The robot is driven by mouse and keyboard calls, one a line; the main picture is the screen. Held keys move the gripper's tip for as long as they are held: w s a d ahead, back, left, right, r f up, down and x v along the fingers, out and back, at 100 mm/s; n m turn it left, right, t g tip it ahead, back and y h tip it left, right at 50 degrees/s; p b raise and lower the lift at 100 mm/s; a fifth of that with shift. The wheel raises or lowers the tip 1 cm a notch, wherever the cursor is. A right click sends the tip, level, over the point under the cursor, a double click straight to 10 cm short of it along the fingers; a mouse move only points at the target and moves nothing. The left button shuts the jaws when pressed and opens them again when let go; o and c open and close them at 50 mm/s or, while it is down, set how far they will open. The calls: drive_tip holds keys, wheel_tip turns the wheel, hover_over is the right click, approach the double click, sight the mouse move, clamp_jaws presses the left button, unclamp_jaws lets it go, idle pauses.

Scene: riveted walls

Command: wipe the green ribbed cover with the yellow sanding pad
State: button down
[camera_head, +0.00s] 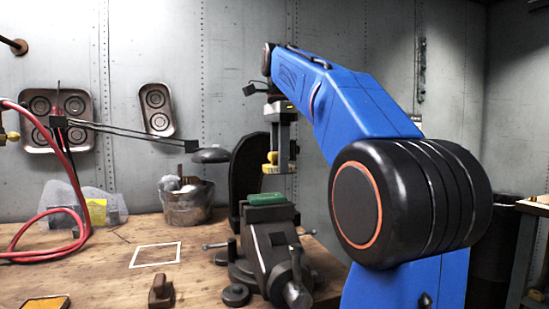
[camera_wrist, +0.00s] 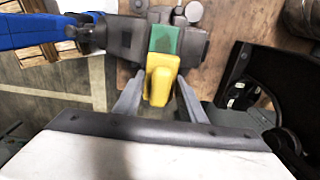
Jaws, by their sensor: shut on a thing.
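The green ribbed cover (camera_head: 266,199) lies on top of the dark bench vise in the head view. In the wrist view the green cover (camera_wrist: 165,40) shows just beyond the yellow sanding pad (camera_wrist: 160,80), which hides part of it. My gripper (camera_wrist: 158,98) is shut on the yellow pad. In the head view my gripper (camera_head: 272,168) points down with the yellow pad (camera_head: 272,160) at its tips, above the green cover with a visible gap between them.
The vise (camera_head: 268,240) stands on the wooden bench (camera_head: 110,270). A metal bucket (camera_head: 187,200) and a tall black rounded panel (camera_head: 249,165) stand behind it. A white square outline (camera_head: 156,254) marks bare bench to the left. A red hose (camera_head: 50,215) loops at the far left.

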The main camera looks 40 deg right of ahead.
sight(269, 195)
drive_tip(key=shift+f, duration=2.4)
drive_tip(key=shift+a+f, duration=0.1)
drive_tip(key=shift+f, duration=0.1)
drive_tip(key=shift+w+a, duration=0.25)
drive_tip(key=shift+a, duration=0.45)
drive_tip(key=shift+w+a, duration=0.2)
drive_tip(key=shift+a, duration=0.5)
drive_tip(key=shift+f, duration=0.2)
drive_tip(key=shift+f, duration=0.1)
drive_tip(key=shift+d, duration=0.15)
